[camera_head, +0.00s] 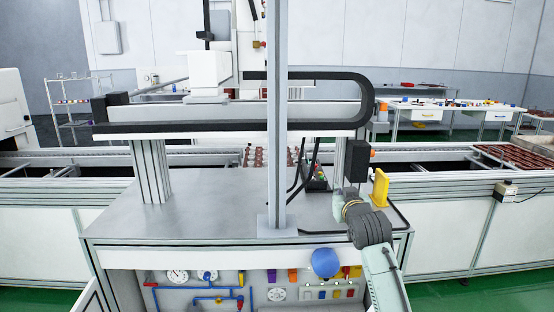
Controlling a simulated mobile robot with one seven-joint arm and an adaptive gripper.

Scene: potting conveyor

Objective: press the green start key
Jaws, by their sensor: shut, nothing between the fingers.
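A small control box (317,182) with tiny red and green spots stands on the grey machine table, right of the upright post. Which spot is the green start key is too small to tell. My arm (384,272) rises from the lower right, and its dark joint (369,228) is in front of the table's right part. The arm's far end lies low over the table, right of and nearer than the control box. I cannot make out my gripper or its fingers, nor any contact with the key.
A grey post (277,120) stands left of the box, with dark cables beside it. A yellow block (380,188) and a black box (356,161) stand to the right. A gantry beam (225,116) crosses above. The table's left part (215,200) is clear.

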